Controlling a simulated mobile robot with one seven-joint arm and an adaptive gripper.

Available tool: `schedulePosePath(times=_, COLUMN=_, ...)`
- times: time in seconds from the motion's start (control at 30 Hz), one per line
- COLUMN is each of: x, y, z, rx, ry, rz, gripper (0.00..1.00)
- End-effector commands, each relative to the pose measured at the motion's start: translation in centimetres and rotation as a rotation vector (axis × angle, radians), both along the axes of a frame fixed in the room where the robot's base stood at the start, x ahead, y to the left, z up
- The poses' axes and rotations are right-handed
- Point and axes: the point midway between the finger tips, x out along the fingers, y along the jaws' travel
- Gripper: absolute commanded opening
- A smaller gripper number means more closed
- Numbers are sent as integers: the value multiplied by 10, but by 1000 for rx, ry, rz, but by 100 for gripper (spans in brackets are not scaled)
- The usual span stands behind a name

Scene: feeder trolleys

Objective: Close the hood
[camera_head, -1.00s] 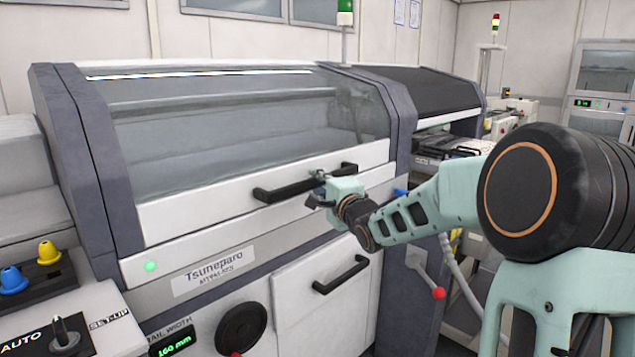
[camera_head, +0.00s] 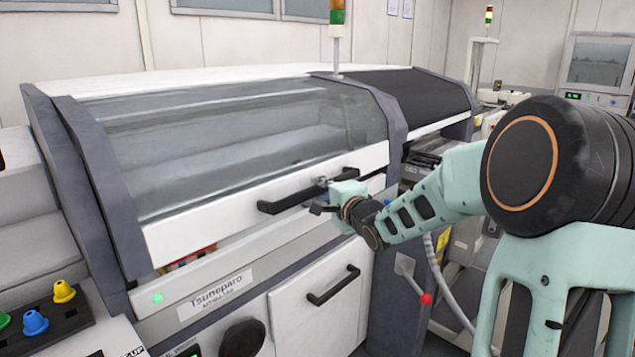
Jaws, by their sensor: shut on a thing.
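The hood (camera_head: 225,150) is a large clear curved cover with a white lower bar, on the front of a grey and white machine. It stands slightly raised: a narrow gap (camera_head: 190,258) shows under its bar at the left, with red and yellow parts inside. A black bar handle (camera_head: 290,198) is fixed to the white bar. My gripper (camera_head: 322,192) is shut on the right part of this handle. The fingertips are small and partly hidden by the gripper's body.
A lower door with its own black handle (camera_head: 334,286) sits below the hood. A red-knobbed lever (camera_head: 425,299) sticks out at the lower right. A control panel with blue and yellow knobs (camera_head: 64,291) is at the lower left. A second, dark hood (camera_head: 400,95) is behind.

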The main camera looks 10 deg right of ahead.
Motion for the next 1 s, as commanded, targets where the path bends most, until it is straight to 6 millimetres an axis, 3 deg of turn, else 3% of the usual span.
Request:
schedulePosePath(times=0.03, x=0, y=-2, z=13, rx=-3, ry=-3, rz=-2, gripper=0)
schedulePosePath(times=0.1, x=-2, y=-3, z=14, rx=-7, ry=2, rz=-1, gripper=0)
schedulePosePath(times=0.57, x=-3, y=-4, z=14, rx=-12, ry=8, rz=-1, gripper=0)
schedulePosePath(times=0.6, x=-3, y=-4, z=14, rx=-12, ry=8, rz=-1, gripper=21)
schedulePosePath(times=0.73, x=-3, y=-4, z=13, rx=-12, ry=10, rz=-2, gripper=35)
schedulePosePath(times=1.0, x=-4, y=-3, z=12, rx=-12, ry=11, rz=-1, gripper=36)
